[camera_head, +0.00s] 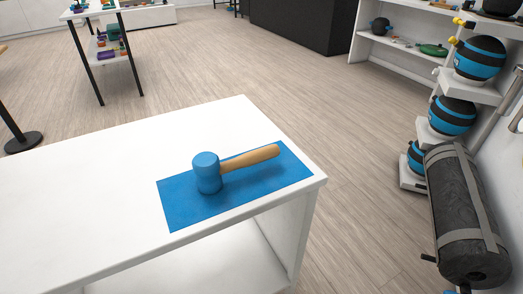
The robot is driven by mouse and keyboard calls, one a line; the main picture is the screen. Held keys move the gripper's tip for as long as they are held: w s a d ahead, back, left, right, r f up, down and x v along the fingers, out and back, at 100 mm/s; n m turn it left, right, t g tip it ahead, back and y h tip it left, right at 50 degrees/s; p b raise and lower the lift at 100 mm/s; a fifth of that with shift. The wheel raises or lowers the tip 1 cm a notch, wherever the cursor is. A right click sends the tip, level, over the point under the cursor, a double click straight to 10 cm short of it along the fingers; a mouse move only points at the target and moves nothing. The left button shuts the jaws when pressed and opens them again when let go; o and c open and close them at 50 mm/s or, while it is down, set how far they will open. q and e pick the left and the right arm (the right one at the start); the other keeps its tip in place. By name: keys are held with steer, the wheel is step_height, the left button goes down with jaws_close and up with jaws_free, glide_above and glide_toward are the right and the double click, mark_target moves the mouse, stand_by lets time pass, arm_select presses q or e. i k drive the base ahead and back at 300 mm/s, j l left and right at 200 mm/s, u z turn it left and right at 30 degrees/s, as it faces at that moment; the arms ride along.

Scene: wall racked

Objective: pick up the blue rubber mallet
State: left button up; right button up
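The blue rubber mallet (207,173) lies on a blue mat (190,211) near the right corner of a white table (95,190). Its blue head is at the left, and its wooden handle (250,158) points to the right and slightly away from me. Nothing covers the mallet. Neither of my grippers is in view.
A rack of blue and black balls (452,116) and a dark rolled bag (465,215) stand at the right. A black-legged table (102,45) and a post base (23,142) are at the left. The white tabletop left of the mat is bare. Open wooden floor lies beyond the table.

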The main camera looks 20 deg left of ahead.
mark_target(208, 169)
steer(key=u, duration=0.8)
